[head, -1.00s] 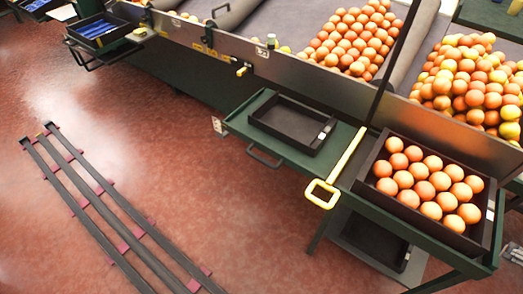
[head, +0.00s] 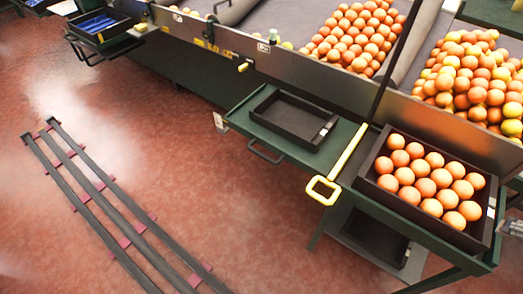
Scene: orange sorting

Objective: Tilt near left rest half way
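A green rest (head: 237,113) with a dark handle at its front stands along the near side of the sorting line. An empty dark tray (head: 258,106) lies on it. To its right, a second green rest (head: 428,229) holds a dark tray (head: 466,237) filled with several oranges (head: 425,187). A yellow lever with a looped handle (head: 324,190) runs between the two. I cannot tell from the picture which rest the task names. My gripper is not clearly in view; a small grey part at the right edge cannot be identified.
Heaps of oranges (head: 358,37) lie on the grey sloped bed behind a metal side wall (head: 290,68). Dark floor rails (head: 100,205) run over the red floor at left. A blue-filled tray (head: 98,27) stands at the upper left. The floor between is clear.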

